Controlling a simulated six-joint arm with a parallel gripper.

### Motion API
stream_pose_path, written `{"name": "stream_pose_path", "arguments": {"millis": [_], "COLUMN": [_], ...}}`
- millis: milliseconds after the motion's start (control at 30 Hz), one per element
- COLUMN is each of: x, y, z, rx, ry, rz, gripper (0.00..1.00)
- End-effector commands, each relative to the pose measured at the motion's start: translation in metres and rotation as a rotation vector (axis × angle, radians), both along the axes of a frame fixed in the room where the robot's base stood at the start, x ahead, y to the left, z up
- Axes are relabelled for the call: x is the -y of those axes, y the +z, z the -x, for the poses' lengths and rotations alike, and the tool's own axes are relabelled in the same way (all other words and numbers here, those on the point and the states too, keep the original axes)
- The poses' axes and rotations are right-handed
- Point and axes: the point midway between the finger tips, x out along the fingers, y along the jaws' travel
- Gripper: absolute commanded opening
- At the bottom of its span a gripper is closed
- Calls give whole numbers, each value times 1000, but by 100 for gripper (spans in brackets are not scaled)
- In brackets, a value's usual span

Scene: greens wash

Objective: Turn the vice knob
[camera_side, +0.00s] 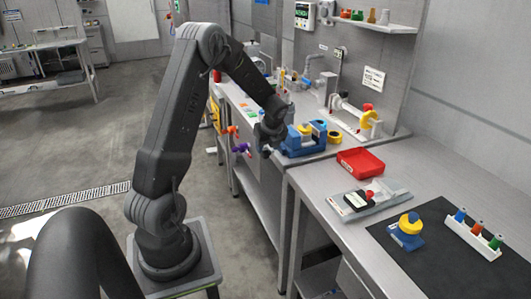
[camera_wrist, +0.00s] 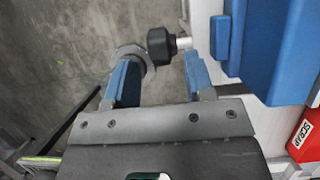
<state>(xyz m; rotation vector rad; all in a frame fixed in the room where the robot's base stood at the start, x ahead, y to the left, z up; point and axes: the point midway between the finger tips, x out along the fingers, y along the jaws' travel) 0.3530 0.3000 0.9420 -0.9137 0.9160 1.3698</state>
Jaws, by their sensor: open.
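The vice (camera_side: 298,148) is a blue body on the far bench, with yellow on top. In the wrist view its blue side (camera_wrist: 275,50) fills the upper right. The black vice knob (camera_wrist: 160,46) sits on a short pale shaft pointing left from the vice. My gripper (camera_wrist: 160,70) is open, with a blue-padded finger on each side. The knob lies between the fingertip lines, at their far end; I cannot tell whether either finger touches it. In the side view my gripper (camera_side: 268,143) is just left of the vice and hides the knob.
A red tray (camera_side: 361,162) lies right of the vice; its "SCRAP" label shows in the wrist view (camera_wrist: 304,132). Orange and purple handles (camera_side: 240,147) stick out at the bench's front edge near my gripper. A dark mat (camera_side: 410,270) with small parts lies nearer.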

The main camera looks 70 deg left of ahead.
Motion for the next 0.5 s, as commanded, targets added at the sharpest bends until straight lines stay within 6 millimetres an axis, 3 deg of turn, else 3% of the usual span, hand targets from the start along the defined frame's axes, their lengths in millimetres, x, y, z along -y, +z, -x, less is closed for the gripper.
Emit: {"name": "stream_pose_path", "arguments": {"millis": [200, 500], "x": [-12, -15], "y": [-28, -36], "z": [0, 0], "rx": [-1, 1], "ry": [1, 1], "rz": [1, 0], "gripper": [49, 49]}}
